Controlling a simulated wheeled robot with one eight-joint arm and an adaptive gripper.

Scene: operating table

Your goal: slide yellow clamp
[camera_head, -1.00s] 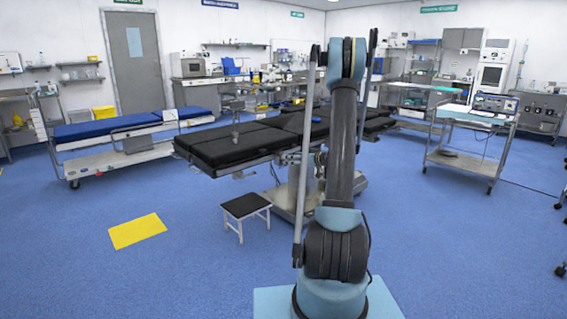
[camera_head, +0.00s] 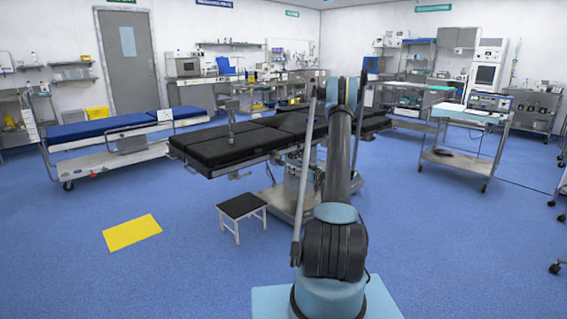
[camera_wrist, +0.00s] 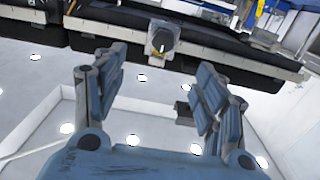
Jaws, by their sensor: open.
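My gripper (camera_wrist: 160,80) is open and empty in the wrist view, its two blue-and-grey fingers spread apart. The wrist picture appears upside down, with ceiling lights low in it. A clamp with a dark round knob and pale body (camera_wrist: 163,38) sits on the rail (camera_wrist: 215,52) along the table edge, beyond and between the fingertips and apart from them. I cannot tell for sure that it is the yellow clamp. The black operating table (camera_head: 228,145) stands mid-room in the head view. My arm hides part of it, and the gripper is not discernible there.
A black-topped step stool (camera_head: 241,205) stands before the table. A blue-topped trolley (camera_head: 100,127) is at the left, and an equipment cart (camera_head: 465,165) at the right. A yellow floor patch (camera_head: 132,232) lies at the left; the blue floor around it is clear.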

